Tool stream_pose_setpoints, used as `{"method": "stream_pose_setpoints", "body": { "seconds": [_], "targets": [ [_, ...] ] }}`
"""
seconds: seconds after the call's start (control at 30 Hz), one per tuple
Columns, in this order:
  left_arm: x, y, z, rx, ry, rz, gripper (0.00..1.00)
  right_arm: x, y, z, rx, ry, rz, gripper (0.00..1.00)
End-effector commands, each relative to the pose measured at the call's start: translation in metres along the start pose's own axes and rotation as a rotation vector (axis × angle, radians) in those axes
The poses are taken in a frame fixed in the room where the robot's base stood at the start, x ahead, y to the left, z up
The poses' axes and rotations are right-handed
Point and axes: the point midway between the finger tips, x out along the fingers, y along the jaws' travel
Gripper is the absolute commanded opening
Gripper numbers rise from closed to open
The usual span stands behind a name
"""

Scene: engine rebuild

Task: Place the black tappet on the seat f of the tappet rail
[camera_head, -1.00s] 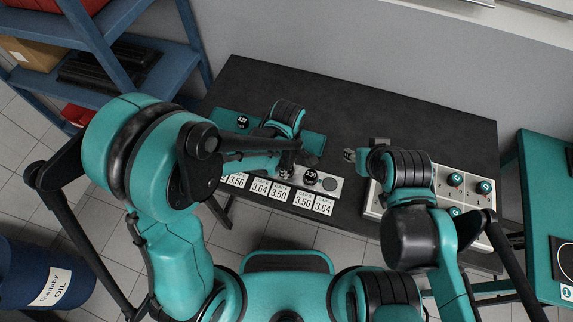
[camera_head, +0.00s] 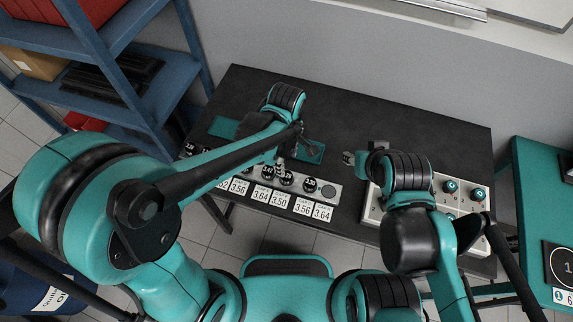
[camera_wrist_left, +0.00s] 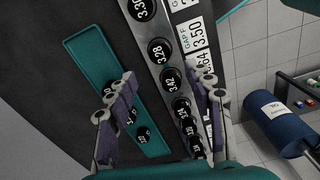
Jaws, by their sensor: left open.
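The tappet rail (camera_head: 328,190) holds a row of black numbered tappets. A black tappet marked 3.28 (camera_wrist_left: 160,52) sits on the rail beside the "GAP F 3.50" card (camera_wrist_left: 203,38). In the head view this tappet (camera_head: 287,178) is just right of my left gripper. My left gripper (camera_wrist_left: 163,82) is open and empty, above the rail, its fingers apart on either side of the row in the wrist view. It also shows in the head view (camera_head: 280,166). My right gripper (camera_head: 348,158) hangs right of the rail; its jaw opening is unclear.
A teal tray (camera_wrist_left: 86,50) with several small tappets lies behind the rail. A tappet marked 3.30 (camera_head: 309,185) stands beside an empty round seat at the rail's right end. A light box with teal-topped knobs (camera_head: 451,187) stands at the right. The table's back (camera_head: 350,110) is clear.

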Motion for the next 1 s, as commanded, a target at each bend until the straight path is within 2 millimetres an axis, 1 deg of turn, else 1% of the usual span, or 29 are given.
{"method": "stream_pose_setpoints", "body": {
  "seconds": [0.03,0.13,0.23,0.37,0.47,0.57,0.67,0.73,0.83,0.9,1.0],
  "targets": [
    [-0.011,0.0,0.0,0.0,0.0,0.0,0.52,-0.004,0.0,-0.003,0.0,0.0,0.0,0.4],
    [-0.022,0.0,0.0,0.0,0.0,0.0,0.52,-0.006,0.0,-0.004,0.0,0.0,0.0,0.4],
    [-0.028,0.0,0.0,0.0,0.0,0.0,0.52,-0.007,0.0,-0.005,0.0,0.0,0.0,0.4],
    [-0.03,0.0,0.0,0.0,0.0,0.0,0.52,-0.007,0.0,-0.005,0.0,0.0,0.0,0.4],
    [-0.034,-0.003,-0.005,0.02,0.001,0.013,0.52,-0.006,0.0,-0.005,0.0,0.0,0.0,0.4],
    [-0.046,-0.012,-0.019,0.101,0.008,0.061,0.52,-0.006,0.0,-0.005,0.0,0.0,0.0,0.4],
    [-0.066,-0.029,-0.044,0.252,0.04,0.145,0.52,-0.006,0.0,-0.005,0.0,0.0,0.0,0.4],
    [-0.079,-0.045,-0.063,0.383,0.087,0.21,0.52,-0.006,0.0,-0.005,0.0,0.0,0.0,0.4],
    [-0.095,-0.068,-0.088,0.574,0.185,0.29,0.52,-0.006,0.0,-0.005,0.0,0.0,0.0,0.4],
    [-0.102,-0.085,-0.102,0.699,0.266,0.325,0.52,-0.006,0.0,-0.005,0.0,0.0,0.0,0.4],
    [-0.108,-0.104,-0.117,0.852,0.382,0.35,0.52,-0.006,0.0,-0.005,0.0,0.0,0.0,0.4]
  ]
}}
